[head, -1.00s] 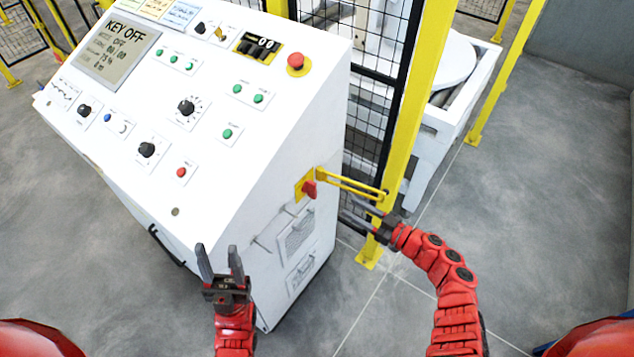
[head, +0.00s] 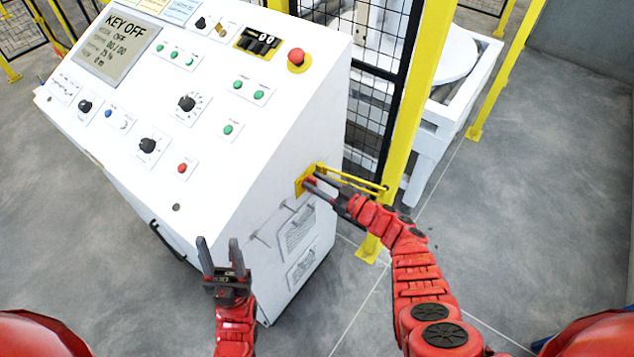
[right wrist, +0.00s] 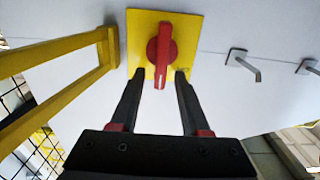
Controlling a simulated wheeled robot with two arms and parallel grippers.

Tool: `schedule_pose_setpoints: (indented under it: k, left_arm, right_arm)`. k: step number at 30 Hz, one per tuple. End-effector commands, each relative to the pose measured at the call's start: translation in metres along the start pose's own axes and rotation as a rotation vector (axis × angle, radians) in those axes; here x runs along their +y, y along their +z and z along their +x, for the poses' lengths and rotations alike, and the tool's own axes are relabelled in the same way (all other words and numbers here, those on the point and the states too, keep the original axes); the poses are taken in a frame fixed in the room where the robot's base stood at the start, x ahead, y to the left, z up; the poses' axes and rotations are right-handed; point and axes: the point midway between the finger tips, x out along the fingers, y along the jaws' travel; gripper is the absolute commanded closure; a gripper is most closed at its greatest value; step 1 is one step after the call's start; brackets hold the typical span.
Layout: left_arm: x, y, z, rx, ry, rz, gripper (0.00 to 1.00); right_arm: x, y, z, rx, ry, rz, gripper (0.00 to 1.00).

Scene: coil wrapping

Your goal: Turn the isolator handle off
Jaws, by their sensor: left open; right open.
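The isolator handle (right wrist: 163,52) is a red knob on a yellow square plate (right wrist: 140,30) on the side of the white control cabinet (head: 290,150). In the right wrist view its long grip points down the picture. My right gripper (right wrist: 159,76) is open, with one finger on each side of the handle's lower end; I cannot tell whether they touch it. In the head view the right gripper (head: 312,184) covers most of the handle. My left gripper (head: 220,245) is open and empty in front of the cabinet, fingers pointing up.
A yellow bar bracket (right wrist: 65,85) sticks out beside the plate, close to the right gripper. Metal hooks (right wrist: 243,64) are on the cabinet's side. A yellow fence post (head: 405,120) with black mesh stands behind. The panel screen (head: 117,45) reads KEY OFF.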

Motion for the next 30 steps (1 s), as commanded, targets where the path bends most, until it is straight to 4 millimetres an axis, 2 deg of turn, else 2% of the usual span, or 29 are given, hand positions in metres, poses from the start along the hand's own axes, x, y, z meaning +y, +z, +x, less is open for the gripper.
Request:
schedule_pose_setpoints:
  k: [2, 9, 23, 30]
  left_arm:
    - [0.0, -0.0001, 0.0001, 0.0, 0.0, 0.0, 0.5]
    - [0.0, 0.0, 0.0001, 0.0, 0.0, 0.0, 0.5]
    - [0.0001, 0.0002, -0.0014, 0.0, 0.0, 0.0, 0.5]
    - [0.0004, 0.0014, -0.0079, 0.0, 0.0, 0.0, 0.5]
  right_arm:
    - [0.0, -0.0001, -0.0001, 0.0, 0.0, 0.0, 0.57]
    - [0.0, -0.0002, -0.0001, 0.0, 0.0, 0.0, 1.0]
    - [-0.001, 0.0003, 0.0, 0.0, -0.001, -0.022, 1.0]
    - [-0.0038, 0.0017, -0.0002, 0.001, 0.0, -0.135, 1.0]
